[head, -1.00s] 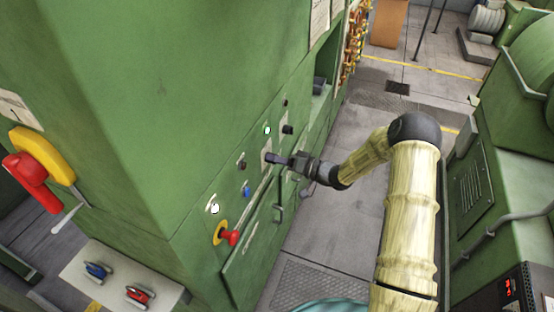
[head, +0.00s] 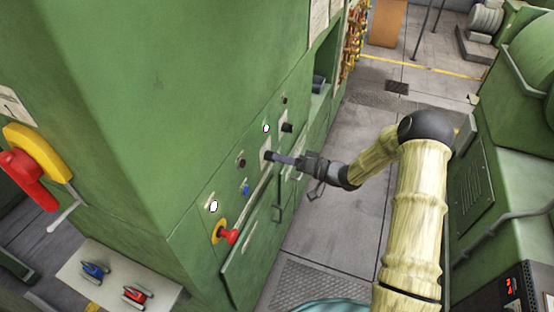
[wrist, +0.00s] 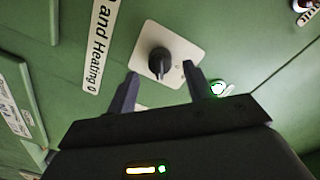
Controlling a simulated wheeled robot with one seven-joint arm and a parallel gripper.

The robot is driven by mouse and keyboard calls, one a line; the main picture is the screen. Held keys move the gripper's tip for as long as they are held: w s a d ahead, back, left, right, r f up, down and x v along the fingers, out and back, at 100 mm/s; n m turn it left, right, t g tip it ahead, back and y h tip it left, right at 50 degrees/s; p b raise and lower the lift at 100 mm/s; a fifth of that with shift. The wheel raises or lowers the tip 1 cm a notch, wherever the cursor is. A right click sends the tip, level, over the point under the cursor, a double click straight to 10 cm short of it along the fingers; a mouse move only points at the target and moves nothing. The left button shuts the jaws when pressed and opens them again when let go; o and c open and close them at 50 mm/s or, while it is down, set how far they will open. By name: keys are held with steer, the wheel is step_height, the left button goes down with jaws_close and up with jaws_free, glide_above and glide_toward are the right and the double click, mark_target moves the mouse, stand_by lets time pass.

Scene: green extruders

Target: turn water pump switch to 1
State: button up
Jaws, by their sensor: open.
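A black rotary switch (wrist: 160,62) sits on a pale square plate on the green panel, with its grip pointing down towards my gripper in the wrist view. A white label beside it partly reads "and Heating 0". The switch also shows in the head view (head: 267,155). My gripper (wrist: 161,72) is open, its two dark fingers apart on either side of the switch in the picture. In the head view, my gripper (head: 280,159) points at the switch from the right and stands off the panel. I cannot tell which number the switch points to.
A lit green lamp (head: 266,128), a blue button (head: 245,190) and a red knob on yellow (head: 229,237) are on the same panel. A large red and yellow handle (head: 35,165) is at the left. The aisle floor (head: 340,210) is clear.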

steer(key=b+v, duration=0.4)
steer(key=v, duration=1)
steer(key=shift+s+d, duration=0.2)
steer(key=shift+w+f, duration=0.1)
steer(key=shift+w, duration=0.05)
steer(key=shift+d, duration=0.1)
